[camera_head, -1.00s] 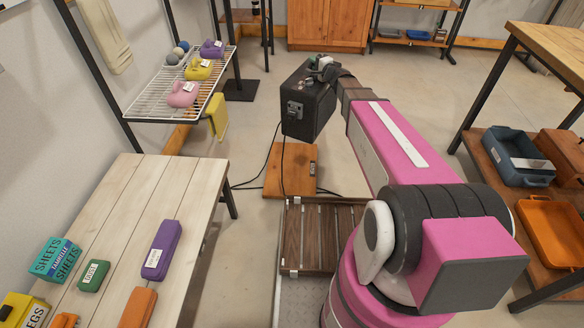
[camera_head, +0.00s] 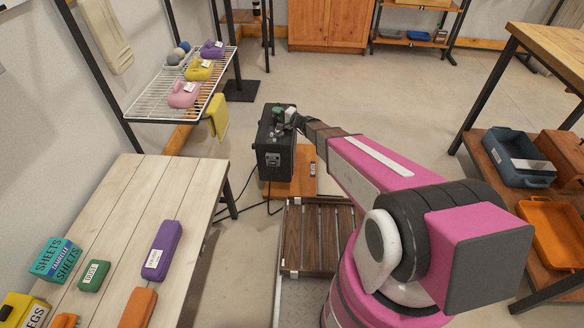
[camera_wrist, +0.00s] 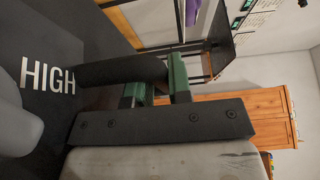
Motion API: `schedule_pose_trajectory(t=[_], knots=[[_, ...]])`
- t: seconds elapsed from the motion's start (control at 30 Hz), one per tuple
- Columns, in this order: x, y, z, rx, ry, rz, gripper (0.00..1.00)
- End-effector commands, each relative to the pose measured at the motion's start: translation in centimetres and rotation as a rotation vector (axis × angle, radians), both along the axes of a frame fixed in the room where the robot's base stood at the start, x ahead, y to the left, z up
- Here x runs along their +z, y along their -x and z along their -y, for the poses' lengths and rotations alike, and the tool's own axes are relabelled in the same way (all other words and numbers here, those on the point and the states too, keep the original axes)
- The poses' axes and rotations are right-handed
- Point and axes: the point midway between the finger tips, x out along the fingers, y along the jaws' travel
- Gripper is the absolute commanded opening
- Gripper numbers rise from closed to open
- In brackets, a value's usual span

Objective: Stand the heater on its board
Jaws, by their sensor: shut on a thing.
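The heater (camera_head: 274,148) is a black box with a metal latch-like fitting on its front face. It is upright over the back left part of the orange-brown wooden board (camera_head: 291,188) on the floor. I cannot tell whether its base touches the board, and its left side seems to reach the board's left edge. My gripper (camera_head: 284,114) is at the top of the heater, shut on its handle. In the wrist view the green-padded fingers (camera_wrist: 156,93) close around a dark bar, beside the heater's dark face (camera_wrist: 48,50) marked HIGH.
A dark cable (camera_head: 248,190) runs over the floor left of the board. A slatted wooden platform (camera_head: 318,238) lies just in front of the board. A plank table (camera_head: 130,200) and a wire rack (camera_head: 160,98) stand left, a shelf with trays (camera_head: 515,160) right.

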Motion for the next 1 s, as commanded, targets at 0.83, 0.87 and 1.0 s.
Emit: schedule_pose_trajectory(t=[0.83, 0.87, 1.0], knots=[[-6.6, -7.1, 7.4, 0.002, -0.005, 0.001, 0.00], [-6.7, -7.2, 7.6, 0.002, -0.005, 0.001, 0.00], [-7.1, -7.6, 8.2, 0.004, -0.006, 0.001, 0.00]])
